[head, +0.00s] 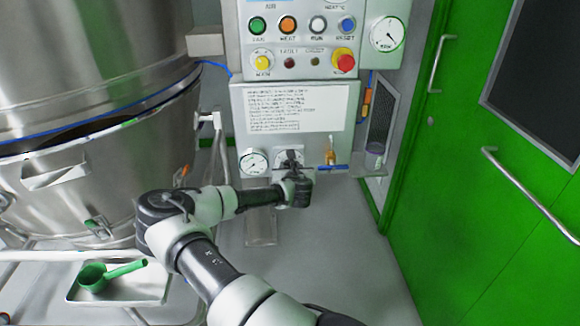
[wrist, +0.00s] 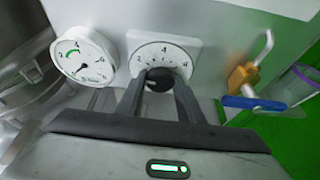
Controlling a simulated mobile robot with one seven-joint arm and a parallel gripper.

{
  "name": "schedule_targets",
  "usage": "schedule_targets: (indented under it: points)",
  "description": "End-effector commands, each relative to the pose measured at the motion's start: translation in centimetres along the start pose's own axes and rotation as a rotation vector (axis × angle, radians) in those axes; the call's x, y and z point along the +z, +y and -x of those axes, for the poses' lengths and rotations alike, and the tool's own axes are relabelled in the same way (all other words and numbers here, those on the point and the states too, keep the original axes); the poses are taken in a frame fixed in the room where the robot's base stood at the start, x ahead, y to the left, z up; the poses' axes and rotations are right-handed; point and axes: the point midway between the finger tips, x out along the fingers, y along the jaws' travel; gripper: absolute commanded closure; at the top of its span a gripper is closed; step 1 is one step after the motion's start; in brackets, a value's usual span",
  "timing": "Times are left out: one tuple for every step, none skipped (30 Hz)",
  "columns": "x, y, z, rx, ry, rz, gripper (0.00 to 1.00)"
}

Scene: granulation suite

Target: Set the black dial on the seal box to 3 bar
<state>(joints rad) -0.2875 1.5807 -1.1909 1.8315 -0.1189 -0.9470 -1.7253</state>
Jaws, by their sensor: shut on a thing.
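The seal box (head: 245,135) is a grey panel with a printed text sheet on its front. The black dial (wrist: 160,79) sits on a white scale plate (wrist: 178,52) with numbers around it. My gripper (wrist: 160,84) is shut on the dial, one finger on each side; in the head view my gripper (head: 291,166) is at the dial and largely covers it. The dial's pointer is hidden, so I cannot tell its setting. Left of the dial is a round white gauge (wrist: 82,57) with a green arc; it also shows in the head view (head: 254,162).
A brass valve with a blue handle (wrist: 254,102) is close to the right of the dial. Above is a panel with coloured buttons (head: 302,40). A steel vessel (head: 80,170) stands left, with a green scoop (head: 108,273) on a tray. Green doors (head: 470,150) are right.

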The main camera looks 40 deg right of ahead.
Motion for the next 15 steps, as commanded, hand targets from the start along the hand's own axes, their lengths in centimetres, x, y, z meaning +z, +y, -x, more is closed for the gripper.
schedule_targets:
  points:
    - [0.18,-0.18,0.07,0.014,0.001,-0.04,0.88]
    - [0.15,-0.15,0.07,0.025,0.001,-0.064,0.88]
    - [0.16,-0.2,0.07,0.038,0.001,-0.098,0.88]
    - [0.19,-0.23,0.07,0.049,0.0,-0.123,0.88]
    - [0.13,-0.22,0.06,0.06,0.001,-0.15,0.88]
    - [0.1,-0.29,0.06,0.074,0.001,-0.185,0.88]
    - [0.11,-0.31,0.05,0.085,0.0,-0.212,0.88]
    - [0.09,-0.3,0.05,0.097,0.0,-0.239,0.88]
    - [0.06,-0.37,0.04,0.11,0.0,-0.274,0.88]
    - [0.04,-0.35,0.03,0.122,0.0,-0.301,0.88]
    - [0.01,-0.4,0.01,0.132,0.0,-0.327,0.88]
    - [0.03,-0.37,0.0,0.148,-0.001,-0.362,0.88]
    - [-0.02,-0.41,-0.02,0.158,-0.001,-0.387,0.88]
    - [-0.08,-0.41,-0.03,0.169,0.0,-0.413,0.88]
    - [-0.07,-0.42,-0.04,0.183,0.0,-0.445,0.88]
